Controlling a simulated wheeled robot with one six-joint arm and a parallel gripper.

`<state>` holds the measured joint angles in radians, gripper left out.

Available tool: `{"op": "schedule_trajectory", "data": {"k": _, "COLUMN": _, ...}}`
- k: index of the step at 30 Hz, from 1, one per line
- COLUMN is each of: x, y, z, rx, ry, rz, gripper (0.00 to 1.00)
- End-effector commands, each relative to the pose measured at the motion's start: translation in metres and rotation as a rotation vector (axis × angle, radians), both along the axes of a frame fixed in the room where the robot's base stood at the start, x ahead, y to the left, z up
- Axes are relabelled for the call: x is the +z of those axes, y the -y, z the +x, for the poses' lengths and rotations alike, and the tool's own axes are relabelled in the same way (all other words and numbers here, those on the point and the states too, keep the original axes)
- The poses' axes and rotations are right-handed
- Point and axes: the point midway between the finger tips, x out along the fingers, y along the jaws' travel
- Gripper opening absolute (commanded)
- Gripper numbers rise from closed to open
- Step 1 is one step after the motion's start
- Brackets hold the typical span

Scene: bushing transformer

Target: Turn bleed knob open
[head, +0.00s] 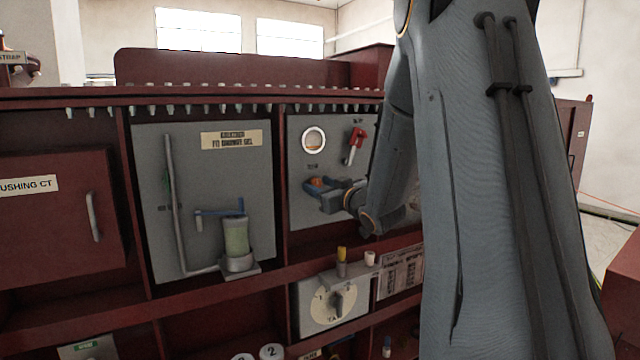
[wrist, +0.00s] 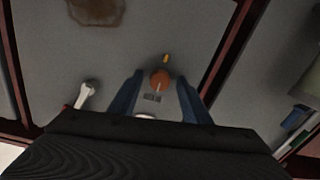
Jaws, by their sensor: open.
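The bleed knob, a small round orange knob (head: 318,183), is on the grey panel right of the breather panel in the head view. In the wrist view the orange knob (wrist: 160,77) lies between my gripper's two blue fingers, with a small yellow mark beside it. My gripper (head: 323,190) is at the knob with its fingers apart; the fingers (wrist: 159,80) flank the knob in the wrist view. I cannot tell whether either finger touches it. In the head view my gripper partly covers the knob.
A round white-rimmed gauge (head: 313,140) and a red-handled lever (head: 356,142) are above the knob on the same panel. A glass cylinder with a blue handle (head: 236,232) stands left. A rotary dial (head: 336,303) is below. Dark red frame posts border the panel.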

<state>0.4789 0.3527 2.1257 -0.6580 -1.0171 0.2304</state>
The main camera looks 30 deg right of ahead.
Motion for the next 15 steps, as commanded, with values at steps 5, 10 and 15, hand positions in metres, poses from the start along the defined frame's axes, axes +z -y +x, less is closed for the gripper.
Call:
{"op": "schedule_trajectory", "data": {"k": 5, "x": 0.0002, "y": -0.0001, "z": 0.0023, "rx": -0.001, "ry": 0.0, "rz": 0.0, "gripper": 0.43}}
{"op": "schedule_trajectory", "data": {"k": 10, "x": 0.0001, "y": -0.0002, "z": 0.0021, "rx": -0.001, "ry": 0.0, "rz": 0.0, "gripper": 0.33}}
{"op": "schedule_trajectory", "data": {"k": 15, "x": 0.0, "y": -0.0002, "z": 0.002, "rx": 0.0, "ry": 0.0, "rz": 0.0, "gripper": 0.05}}
